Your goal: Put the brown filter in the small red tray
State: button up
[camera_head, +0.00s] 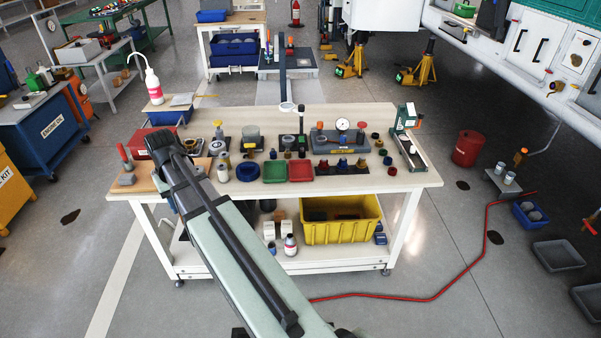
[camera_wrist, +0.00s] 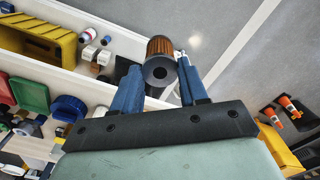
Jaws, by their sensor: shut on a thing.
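The brown filter (camera_wrist: 160,50), a ribbed cylinder with a dark end and a hole in it, is between the blue fingertips of my gripper (camera_wrist: 160,72) in the wrist view. My gripper is shut on it. In the head view my arm hides the filter and most of the gripper, near the bench's front left edge.
A yellow bin (camera_head: 340,232) stands on the lower shelf.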

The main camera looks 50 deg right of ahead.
jog(key=s+d+r+n, duration=0.2)
jog(key=d, duration=1.3)
jog(key=s+d+r+n, duration=0.1)
jog(key=s+d, duration=0.1)
jog(key=d, duration=1.4)
jog(key=s+d+r+n, duration=0.2)
jog(key=d, duration=1.3)
jog(key=shift+w+f+n, duration=0.2)
jog(key=shift+f+n, duration=2.35)
jog(key=shift+n, duration=0.45)
jog(key=shift+w+f+n, duration=0.15)
jog(key=shift+f+n, duration=2.35)
jog(key=shift+n, duration=0.5)
jog(key=shift+f, duration=0.1)
jog(key=o, duration=1)
